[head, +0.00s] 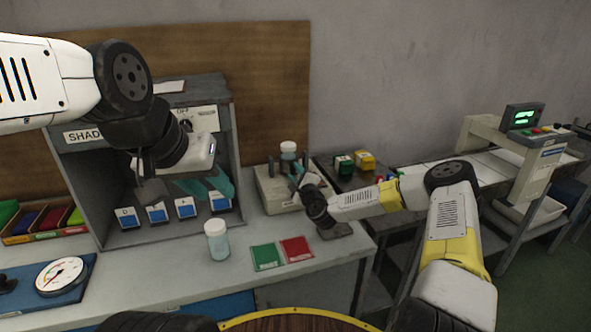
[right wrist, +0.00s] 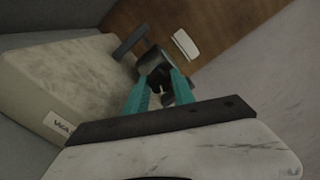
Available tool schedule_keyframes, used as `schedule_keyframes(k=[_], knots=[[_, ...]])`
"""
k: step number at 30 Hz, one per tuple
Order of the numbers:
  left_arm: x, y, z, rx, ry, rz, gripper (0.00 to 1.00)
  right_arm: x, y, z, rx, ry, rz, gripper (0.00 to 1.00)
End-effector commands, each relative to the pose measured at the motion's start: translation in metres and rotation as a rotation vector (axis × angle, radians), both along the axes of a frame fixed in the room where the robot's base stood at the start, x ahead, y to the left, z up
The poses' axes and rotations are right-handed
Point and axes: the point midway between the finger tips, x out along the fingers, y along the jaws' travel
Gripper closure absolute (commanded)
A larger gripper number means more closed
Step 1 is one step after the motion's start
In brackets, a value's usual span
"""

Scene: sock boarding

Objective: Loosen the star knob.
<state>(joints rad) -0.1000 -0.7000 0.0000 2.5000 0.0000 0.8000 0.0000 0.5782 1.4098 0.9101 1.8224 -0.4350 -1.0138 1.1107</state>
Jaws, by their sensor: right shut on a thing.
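The star knob (right wrist: 155,68) is a dark, lobed piece in the right wrist view, beside a beige block-shaped unit (right wrist: 70,85). My right gripper (right wrist: 160,88) has its teal fingers on either side of the knob and is shut on it. In the head view my right gripper (head: 302,182) reaches the beige unit (head: 262,186) from the right; its wrist hides the knob there.
The grey cabinet (head: 236,130) holds blue-and-white labelled cards. A white-lidded bottle (head: 217,243), a green packet (head: 265,257) and a red packet (head: 296,249) are on the bench. A dial gauge (head: 61,277) is at left. A conveyor (head: 440,160) stands at right.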

Motion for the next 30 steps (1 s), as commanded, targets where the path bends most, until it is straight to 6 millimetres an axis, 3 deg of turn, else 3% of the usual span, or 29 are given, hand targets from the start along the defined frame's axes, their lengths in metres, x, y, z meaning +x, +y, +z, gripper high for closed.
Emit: schedule_keyframes(k=[30], knots=[[0.0, 0.0, 0.0, 0.0, 0.0, 0.0, 0.64, 0.0004, -0.0003, 0.0013, -0.919, -0.3, -0.001, 1.0]])
